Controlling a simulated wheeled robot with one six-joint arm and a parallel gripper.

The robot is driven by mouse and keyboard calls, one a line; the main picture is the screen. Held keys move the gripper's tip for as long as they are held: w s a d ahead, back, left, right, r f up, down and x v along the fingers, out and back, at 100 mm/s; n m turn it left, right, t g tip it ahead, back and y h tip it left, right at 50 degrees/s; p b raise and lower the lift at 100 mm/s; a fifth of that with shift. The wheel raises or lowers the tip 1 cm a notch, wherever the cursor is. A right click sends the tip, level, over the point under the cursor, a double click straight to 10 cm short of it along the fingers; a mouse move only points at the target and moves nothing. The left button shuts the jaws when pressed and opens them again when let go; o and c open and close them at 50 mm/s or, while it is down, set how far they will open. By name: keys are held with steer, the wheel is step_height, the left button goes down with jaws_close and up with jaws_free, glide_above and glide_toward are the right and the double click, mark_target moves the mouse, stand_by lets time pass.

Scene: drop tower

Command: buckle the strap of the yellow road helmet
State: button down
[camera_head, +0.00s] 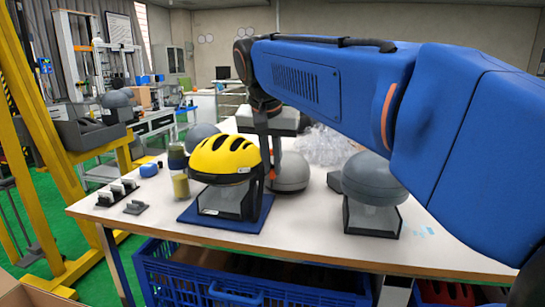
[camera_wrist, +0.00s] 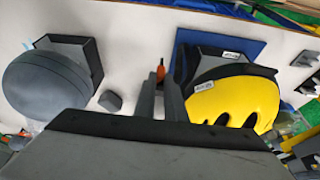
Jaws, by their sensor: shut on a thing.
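I cannot tell whether this piece is joined to the strap. In the head view my gripper (camera_head: 264,150) is just right of the helmet, and its fingertips are hard to make out.
A grey helmet (camera_head: 373,178) on a stand is at the right of the white table (camera_head: 310,225). Another grey helmet (camera_head: 290,172) is behind my gripper. Jars (camera_head: 180,186) and small clips (camera_head: 123,190) are at the left. A clear plastic heap (camera_head: 324,146) lies behind.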

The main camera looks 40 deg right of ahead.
steer(key=shift+s+a+f, duration=0.95)
steer(key=shift+a+f, duration=0.55)
steer(key=shift+a, duration=0.7)
steer(key=shift+w+a+f, duration=0.75)
steer(key=shift+w+a, duration=6.15)
steer(key=shift+a, duration=0.95)
steer(key=shift+w+a+r, duration=1)
steer(key=shift+w+a, duration=0.2)
steer(key=shift+w, duration=5.15)
steer(key=w+d+r, duration=0.2)
steer(key=d+r, duration=0.1)
steer(key=d, duration=0.3)
steer(key=w+d+r, duration=0.2)
steer(key=d+r, duration=0.1)
steer(key=d, duration=0.4)
steer(key=shift+w+d+r, duration=0.25)
steer(key=shift+w+r, duration=0.05)
